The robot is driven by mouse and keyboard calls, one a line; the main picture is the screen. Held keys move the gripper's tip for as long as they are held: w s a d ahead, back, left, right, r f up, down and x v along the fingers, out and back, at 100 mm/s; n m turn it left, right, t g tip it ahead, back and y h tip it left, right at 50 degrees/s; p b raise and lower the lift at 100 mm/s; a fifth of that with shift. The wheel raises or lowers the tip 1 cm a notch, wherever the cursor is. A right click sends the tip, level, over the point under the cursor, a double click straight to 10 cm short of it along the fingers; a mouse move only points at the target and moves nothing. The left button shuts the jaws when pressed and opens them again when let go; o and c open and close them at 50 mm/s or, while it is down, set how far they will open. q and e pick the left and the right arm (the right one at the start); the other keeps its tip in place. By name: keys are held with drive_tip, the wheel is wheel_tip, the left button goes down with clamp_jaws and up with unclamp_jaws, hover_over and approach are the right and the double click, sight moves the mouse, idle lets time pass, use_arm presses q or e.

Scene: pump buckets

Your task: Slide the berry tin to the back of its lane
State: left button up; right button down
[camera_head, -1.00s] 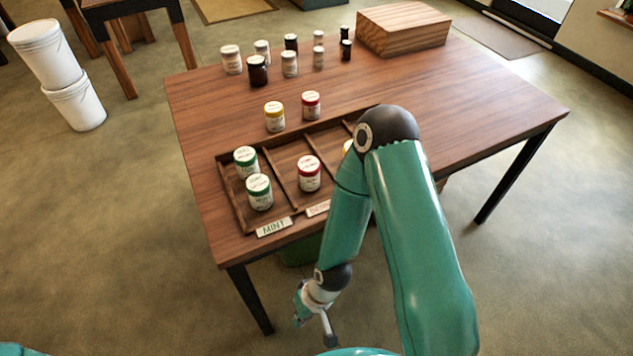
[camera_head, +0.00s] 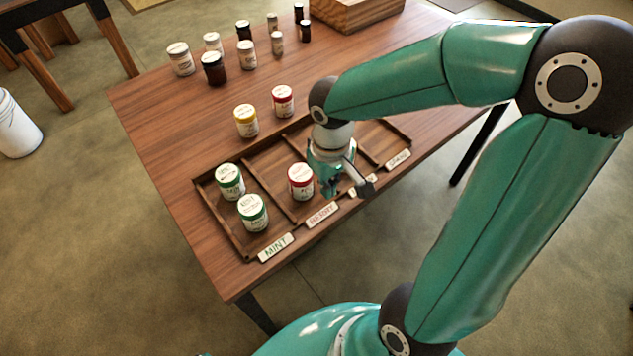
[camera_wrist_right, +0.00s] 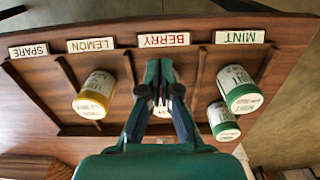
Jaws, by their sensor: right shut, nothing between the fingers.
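The berry tin (camera_head: 301,182), white with a red lid, stands upright in the berry lane of the wooden tray (camera_head: 250,262), behind the BERRY label (camera_head: 321,214). My right gripper (camera_head: 333,188) is shut and empty, pointing down close to the right of the tin in the head view. In the right wrist view, the gripper (camera_wrist_right: 161,103) covers most of the berry tin (camera_wrist_right: 178,90), so I cannot tell whether they touch. My left gripper is out of view.
Two green-lidded mint tins (camera_head: 253,213) stand in the left lane. A yellow lemon tin (camera_wrist_right: 95,95) stands in its lane. Another red-lidded tin (camera_head: 283,101) and a yellow-lidded tin (camera_head: 246,121) stand behind the tray. Several jars and a wooden box (camera_head: 350,12) are farther back.

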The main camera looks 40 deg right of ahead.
sight(313, 204)
drive_tip(key=f, duration=0.6)
drive_tip(key=f+b, duration=0.1)
drive_tip(key=f, duration=0.1)
drive_tip(key=shift+w+a+f, duration=0.25)
drive_tip(key=shift+f, duration=0.15)
drive_tip(key=w, duration=0.1)
drive_tip(key=p, duration=0.1)
drive_tip(key=w, duration=0.1)
drive_tip(key=shift+w+d+r, duration=0.1)
drive_tip(key=shift+w+r, duration=0.15)
drive_tip(key=shift+w, duration=0.1)
drive_tip(key=shift+w+d+f+p, duration=0.1)
drive_tip(key=shift+w+p, duration=0.25)
drive_tip(key=shift+w, duration=0.4)
